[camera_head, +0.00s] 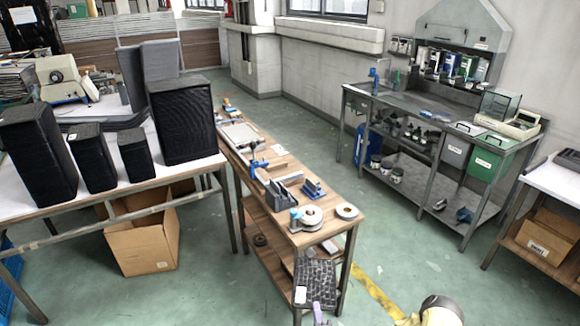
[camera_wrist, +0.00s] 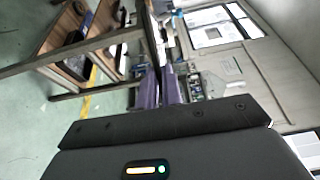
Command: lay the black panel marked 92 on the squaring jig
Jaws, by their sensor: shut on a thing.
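My gripper (camera_head: 318,312) shows at the bottom of the head view, its purple fingers shut on the near end of a black panel (camera_head: 316,274). The panel has a dark woven face and a small white label; I cannot read its number. It is held in the air at the near end of the wooden bench, covering part of it. In the wrist view the purple fingers (camera_wrist: 160,88) pinch the panel's thin dark edge. A pale flat board with a raised border (camera_head: 240,133), perhaps the squaring jig, lies farther back on the bench.
The wooden bench (camera_head: 275,182) carries tape rolls (camera_head: 307,216), blue clamps and a grey holder (camera_head: 285,198). Tall black boxes (camera_head: 182,120) stand on the left table. A cardboard box (camera_head: 143,247) sits below. Green floor is clear between the bench and the metal workbench (camera_head: 420,105).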

